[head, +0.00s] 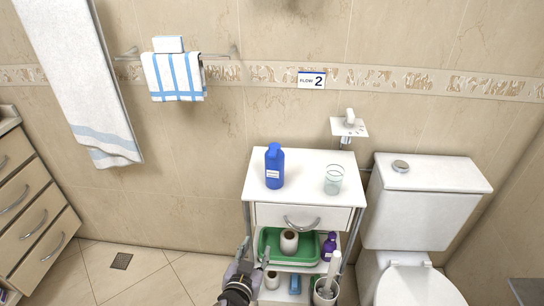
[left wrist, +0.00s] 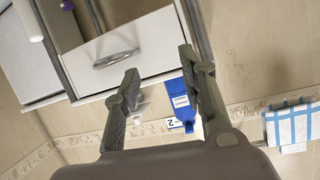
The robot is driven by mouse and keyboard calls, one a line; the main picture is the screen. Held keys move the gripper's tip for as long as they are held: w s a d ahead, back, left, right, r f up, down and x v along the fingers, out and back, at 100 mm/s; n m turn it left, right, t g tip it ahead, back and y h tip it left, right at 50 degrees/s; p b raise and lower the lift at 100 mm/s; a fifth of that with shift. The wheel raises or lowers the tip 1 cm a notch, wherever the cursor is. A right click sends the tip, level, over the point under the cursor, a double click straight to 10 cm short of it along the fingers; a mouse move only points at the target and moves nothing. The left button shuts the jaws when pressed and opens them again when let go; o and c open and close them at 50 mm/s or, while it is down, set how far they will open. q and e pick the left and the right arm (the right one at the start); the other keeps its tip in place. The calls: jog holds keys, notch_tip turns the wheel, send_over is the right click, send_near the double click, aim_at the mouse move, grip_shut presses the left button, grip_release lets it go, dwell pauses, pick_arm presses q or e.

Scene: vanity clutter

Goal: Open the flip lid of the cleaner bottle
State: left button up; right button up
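A blue bottle (head: 274,170) with a white label and a blue top stands upright on the white cabinet top (head: 308,160). Its lid looks shut, but it is too small to be sure. In the left wrist view, which is upside down, the bottle (left wrist: 179,99) shows beyond the fingers, close to one of them. My left gripper (head: 256,246) is open and empty, low in front of the cabinet's left side, below and apart from the bottle. The fingers stand wide apart in the left wrist view (left wrist: 158,62). My right gripper is not in view.
A clear glass (head: 333,180) stands right of the bottle. A drawer with a handle (head: 302,222) is below. Lower shelves hold a green tray (head: 265,240), paper rolls and a purple bottle (head: 328,246). A toilet (head: 420,205) stands right; the floor left is free.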

pick_arm(q)
notch_tip(320, 180, up, 13)
jog(key=d+n+t, duration=0.1)
jog(key=t, duration=0.3)
send_near(271, 156)
jog(key=w+p, duration=0.1)
jog(key=w, duration=0.2)
jog(key=w+p, duration=0.1)
jog(key=w, duration=0.2)
jog(key=w+d, duration=0.1)
jog(key=w, duration=0.2)
jog(key=shift+p, duration=0.4)
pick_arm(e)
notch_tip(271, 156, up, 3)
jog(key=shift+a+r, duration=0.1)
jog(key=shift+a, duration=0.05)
pick_arm(q)
jog(key=shift+c, duration=0.3)
grip_shut()
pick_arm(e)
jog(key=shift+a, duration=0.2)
